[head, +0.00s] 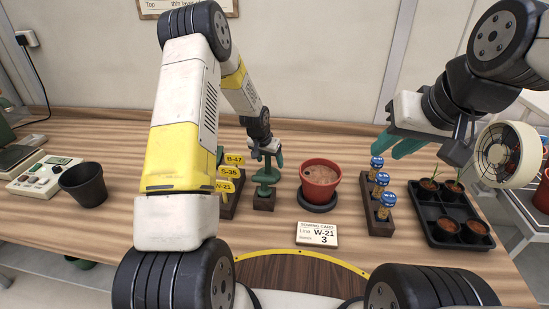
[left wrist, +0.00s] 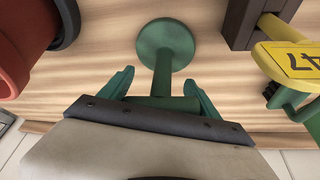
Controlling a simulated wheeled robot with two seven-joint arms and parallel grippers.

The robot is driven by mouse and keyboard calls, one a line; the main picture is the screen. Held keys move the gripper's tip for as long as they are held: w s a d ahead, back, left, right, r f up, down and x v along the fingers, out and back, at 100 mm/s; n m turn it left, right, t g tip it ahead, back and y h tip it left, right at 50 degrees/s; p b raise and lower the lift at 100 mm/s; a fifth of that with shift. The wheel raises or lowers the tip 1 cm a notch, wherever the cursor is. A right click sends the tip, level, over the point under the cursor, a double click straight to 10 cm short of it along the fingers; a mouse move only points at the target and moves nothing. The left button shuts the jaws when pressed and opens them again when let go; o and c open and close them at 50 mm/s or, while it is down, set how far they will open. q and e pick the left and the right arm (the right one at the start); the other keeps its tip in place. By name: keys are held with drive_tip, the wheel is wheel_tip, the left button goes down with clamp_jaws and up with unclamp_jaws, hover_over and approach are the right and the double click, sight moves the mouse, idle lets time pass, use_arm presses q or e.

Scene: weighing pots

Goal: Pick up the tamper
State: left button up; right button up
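My left gripper (head: 266,157) is at the top of the tamper. In the left wrist view its green fingers (left wrist: 160,82) are spread, one on each side of the stem, with gaps visible. My right gripper (head: 394,148) is open and empty above the table, by the blue-capped vials.
A terracotta pot (head: 320,178) on a dark saucer stands just right of the tamper. Yellow tags (head: 229,172) in a wooden rack stand close on its left. Blue-capped vials (head: 382,190), a seedling tray (head: 455,224), a card (head: 317,234), a black pot (head: 83,184) and a scale (head: 42,176) also stand around.

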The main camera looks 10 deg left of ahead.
use_arm(q)
drive_tip(key=c, duration=0.5)
wheel_tip(320, 180, up, 10)
idle(0.3)
